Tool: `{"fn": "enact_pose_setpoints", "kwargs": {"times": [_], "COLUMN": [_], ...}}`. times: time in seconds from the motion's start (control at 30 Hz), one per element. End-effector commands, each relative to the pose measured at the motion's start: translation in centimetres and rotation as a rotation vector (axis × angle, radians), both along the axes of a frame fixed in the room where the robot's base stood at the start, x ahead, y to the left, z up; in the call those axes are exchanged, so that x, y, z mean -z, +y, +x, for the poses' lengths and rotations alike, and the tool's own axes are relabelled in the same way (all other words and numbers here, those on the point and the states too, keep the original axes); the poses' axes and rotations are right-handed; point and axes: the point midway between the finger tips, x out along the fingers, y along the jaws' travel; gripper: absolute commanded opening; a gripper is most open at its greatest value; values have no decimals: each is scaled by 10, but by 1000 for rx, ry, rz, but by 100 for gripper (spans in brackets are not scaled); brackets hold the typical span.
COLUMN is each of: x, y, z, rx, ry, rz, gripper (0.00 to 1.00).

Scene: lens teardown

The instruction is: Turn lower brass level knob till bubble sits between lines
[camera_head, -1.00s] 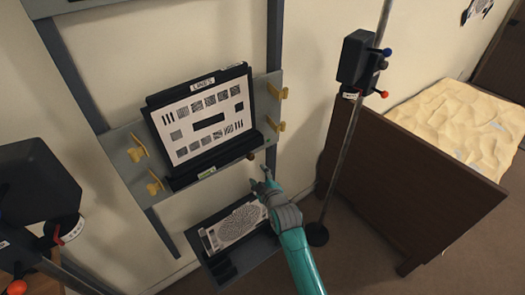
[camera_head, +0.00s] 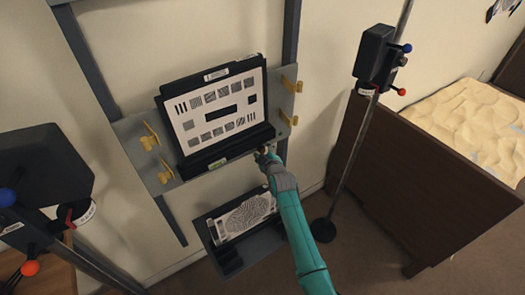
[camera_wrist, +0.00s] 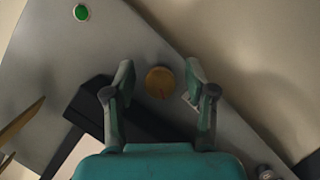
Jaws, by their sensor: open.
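The brass knob (camera_wrist: 160,82) is a round disc with a dark line on its face, low on the grey board (camera_wrist: 60,50). My gripper (camera_wrist: 158,80) is open in the wrist view, one finger on each side of the knob, with gaps between. In the head view my gripper (camera_head: 266,155) is at the board's lower edge and mostly hides the knob. A small green level vial (camera_head: 218,164) sits left of it under the chart. A round green spot (camera_wrist: 81,12) shows in the wrist view. I cannot make out a bubble or lines in either.
A patterned chart (camera_head: 215,112) stands in a black holder on the board, with yellow wing clamps (camera_head: 289,100) at the sides. Below is a grey tray (camera_head: 225,262) with a speckled plate.

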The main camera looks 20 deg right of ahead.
Motion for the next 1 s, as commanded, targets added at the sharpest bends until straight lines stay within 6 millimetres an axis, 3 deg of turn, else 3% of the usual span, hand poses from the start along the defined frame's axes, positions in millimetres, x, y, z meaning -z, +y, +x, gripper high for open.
{"fn": "enact_pose_setpoints", "kwargs": {"times": [0.37, 0.5, 0.6, 1.0], "x": [1, 0, 1, 0], "y": [0, 0, 0, 0], "z": [4, 3, 3, 3], "rx": [0, 0, 0, -1], "ry": [-1, -1, -1, 20], "rz": [0, -1, -1, 63], "gripper": [53, 18, 0, 0]}}
